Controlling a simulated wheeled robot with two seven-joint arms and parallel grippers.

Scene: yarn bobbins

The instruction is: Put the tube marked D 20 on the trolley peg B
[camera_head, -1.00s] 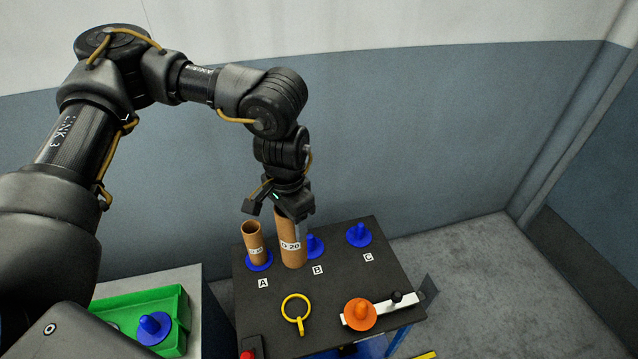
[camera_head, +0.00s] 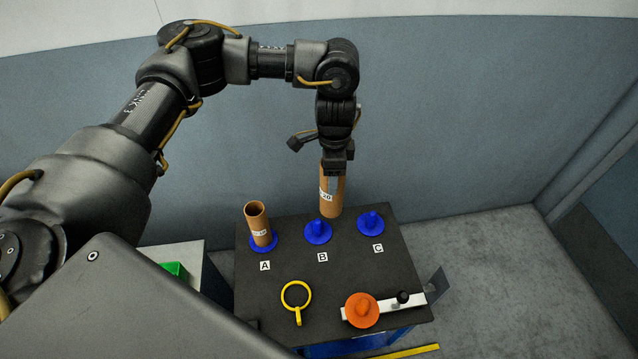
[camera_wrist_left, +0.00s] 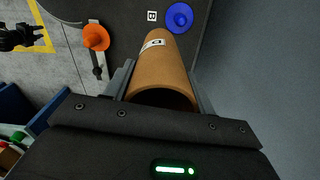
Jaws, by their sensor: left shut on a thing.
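My left gripper (camera_head: 337,163) is shut on the brown tube marked D 20 (camera_head: 331,198) and holds it upright. In the head view the tube's lower end shows just behind blue peg B (camera_head: 318,232), which is bare. The gap between tube and trolley top cannot be judged. The left wrist view shows the tube (camera_wrist_left: 160,72) between the fingers, with peg B (camera_wrist_left: 180,17) just beyond its far end. Peg A (camera_head: 264,245) carries another brown tube (camera_head: 257,222). Peg C (camera_head: 371,222) is bare. A black shape like my right gripper (camera_wrist_left: 20,38) shows at the wrist view's left edge.
The dark trolley top (camera_head: 350,268) also bears a yellow ring (camera_head: 296,296), an orange cone (camera_head: 362,310) and a white bar with a black knob (camera_head: 403,297). A green bin (camera_head: 175,271) is partly hidden at left. The wall stands behind the trolley.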

